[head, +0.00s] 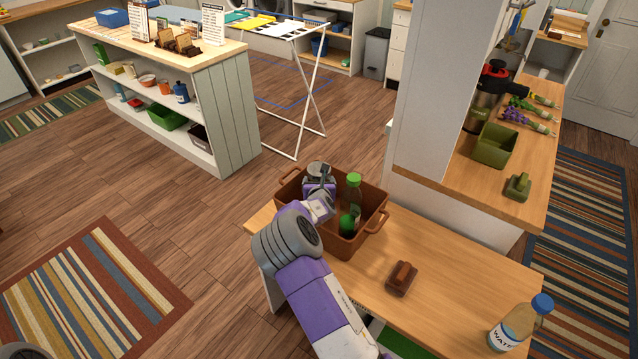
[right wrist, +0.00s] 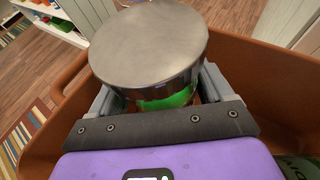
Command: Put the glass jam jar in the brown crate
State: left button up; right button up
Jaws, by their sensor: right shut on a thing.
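The glass jam jar has a round grey metal lid (right wrist: 148,42), with a little green showing below it. In the head view the jar (head: 318,169) is at the far left part of the brown crate (head: 373,222), mostly hidden by my gripper. My right gripper (head: 320,188) is shut on the jar, with one finger on each side below the lid in the right wrist view (right wrist: 160,98). The crate walls (right wrist: 268,78) rise on both sides of the jar. I cannot tell whether the jar touches the crate floor. My left gripper is not in view.
A green-capped bottle (head: 351,205) stands in the crate, right of my gripper. On the wooden table (head: 450,285) are a small brown block-like object (head: 402,278) and a water bottle (head: 520,322). A white pillar (head: 435,95) and a higher counter (head: 480,190) stand behind.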

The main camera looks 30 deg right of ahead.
jog(key=shift+f+b, duration=0.55)
jog(key=shift+f, duration=0.05)
jog(key=o, duration=1.1)
jog(key=shift+c, duration=0.2)
jog(key=shift+r+p, duration=0.55)
jog(key=shift+p, duration=0.05)
jog(key=shift+s+a+r+p, duration=0.1)
jog(key=shift+s+r+p, duration=0.05)
jog(key=shift+r+p, duration=0.2)
jog(key=p+v, duration=0.1)
jog(key=v, duration=1)
jog(key=shift+s, duration=0.3)
jog(key=shift+a+f, duration=0.1)
